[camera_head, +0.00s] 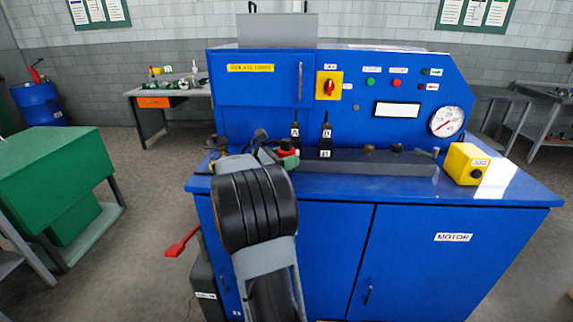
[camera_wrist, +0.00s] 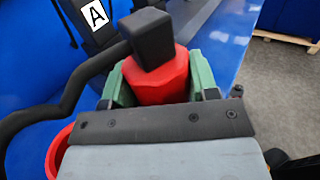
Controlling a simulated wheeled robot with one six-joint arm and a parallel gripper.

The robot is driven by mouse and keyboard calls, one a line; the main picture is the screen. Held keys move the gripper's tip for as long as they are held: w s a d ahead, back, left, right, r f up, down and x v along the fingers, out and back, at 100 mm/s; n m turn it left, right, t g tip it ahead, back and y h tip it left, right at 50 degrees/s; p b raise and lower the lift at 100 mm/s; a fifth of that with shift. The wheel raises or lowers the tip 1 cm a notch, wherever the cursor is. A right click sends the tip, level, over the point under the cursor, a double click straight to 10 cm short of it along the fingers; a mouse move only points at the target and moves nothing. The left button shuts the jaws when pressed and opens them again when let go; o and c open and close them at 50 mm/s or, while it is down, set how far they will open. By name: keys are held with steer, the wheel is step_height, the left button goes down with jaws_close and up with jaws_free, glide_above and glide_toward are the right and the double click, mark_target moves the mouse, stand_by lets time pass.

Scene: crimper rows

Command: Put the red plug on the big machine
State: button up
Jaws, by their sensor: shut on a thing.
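The big machine (camera_head: 285,115) is a blue cabinet with a work ledge, a control panel and a door marked MOTOR. My gripper (camera_wrist: 160,92) has green fingers, shut on the red plug (camera_wrist: 163,78), one finger on each side of it. A black block (camera_wrist: 152,38) sits at the plug's upper end, with a black cable running left from it. In the head view my gripper (camera_head: 287,156) is over the left part of the machine's ledge, with a bit of red between its green fingers. The plug's lower end is hidden, so I cannot tell what it touches.
Black upright pieces marked A (camera_head: 295,133) and B (camera_head: 326,140) stand close right of my gripper. A grey bar (camera_head: 370,168) runs along the ledge. A yellow box (camera_head: 466,162) stands at its right end. A green cabinet (camera_head: 50,165) stands left, across open floor.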

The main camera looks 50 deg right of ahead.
steer(key=shift+f, duration=1.05)
steer(key=shift+f, duration=0.1)
steer(key=o, duration=1.1)
steer(key=shift+c, duration=0.2)
steer(key=shift+a, duration=0.15)
steer(key=b+v, duration=0.1)
steer(key=v, duration=1.1)
steer(key=s+a+f+m+t+y, duration=0.3)
steer(key=a+f+m+y, duration=0.1)
steer(key=a, duration=0.5)
steer(key=s+a+f+m+t+y, duration=0.3)
steer(key=a+y, duration=0.4)
steer(key=a, duration=0.3)
steer(key=s+a+f+m+t+y, duration=0.3)
steer(key=a+f+m+t+y, duration=0.1)
steer(key=a, duration=0.5)
steer(key=shift+s+a+f+m+t+y, duration=0.2)
steer(key=shift+s+f+m+t+y, duration=0.2)
steer(key=shift+m+y, duration=0.55)
